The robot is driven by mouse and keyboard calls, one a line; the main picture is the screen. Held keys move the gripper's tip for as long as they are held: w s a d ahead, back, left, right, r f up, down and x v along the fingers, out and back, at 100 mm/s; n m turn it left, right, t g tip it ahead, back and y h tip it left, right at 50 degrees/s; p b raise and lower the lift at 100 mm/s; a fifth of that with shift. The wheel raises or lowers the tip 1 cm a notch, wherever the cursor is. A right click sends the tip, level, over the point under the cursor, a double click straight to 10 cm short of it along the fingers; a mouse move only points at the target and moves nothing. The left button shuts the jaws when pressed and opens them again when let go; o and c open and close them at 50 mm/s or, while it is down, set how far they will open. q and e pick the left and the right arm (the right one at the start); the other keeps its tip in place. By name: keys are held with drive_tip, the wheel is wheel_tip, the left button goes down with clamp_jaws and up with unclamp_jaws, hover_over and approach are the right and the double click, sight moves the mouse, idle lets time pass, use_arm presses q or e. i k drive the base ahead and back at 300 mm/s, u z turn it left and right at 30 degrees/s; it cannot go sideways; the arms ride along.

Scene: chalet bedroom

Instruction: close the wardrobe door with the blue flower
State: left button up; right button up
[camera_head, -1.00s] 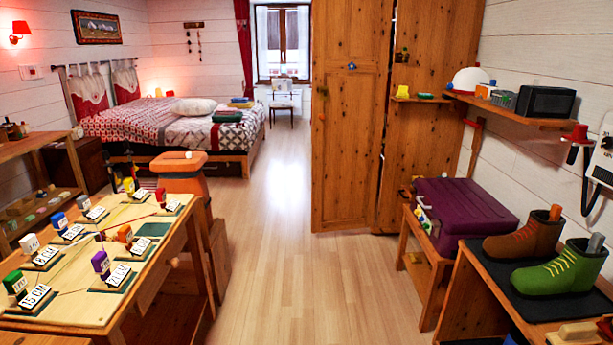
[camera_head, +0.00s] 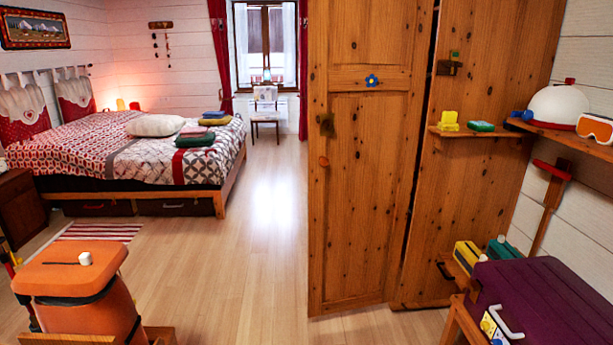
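The wooden wardrobe door with the blue flower (camera_head: 372,80) stands open at the centre right. The small blue flower sits on its upper cross rail. A metal latch plate (camera_head: 327,125) and a round wooden knob (camera_head: 323,161) are near its left edge. The door's right edge lies along a dark gap beside a knotty wooden side panel (camera_head: 458,195). The wardrobe's inside is hidden. Neither of my grippers shows in the view.
Clear wooden floor (camera_head: 240,260) runs up to the door's left side. An orange stool-like container (camera_head: 75,285) stands at the lower left. A purple case (camera_head: 550,300) on a wooden bench is at the lower right. A shelf with a white helmet (camera_head: 558,106) juts out above it. The bed (camera_head: 130,160) is at the back left.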

sight(368, 63)
drive_tip(key=z, duration=0.35)
drive_tip(key=i, duration=2.3)
drive_tip(key=z, duration=0.75)
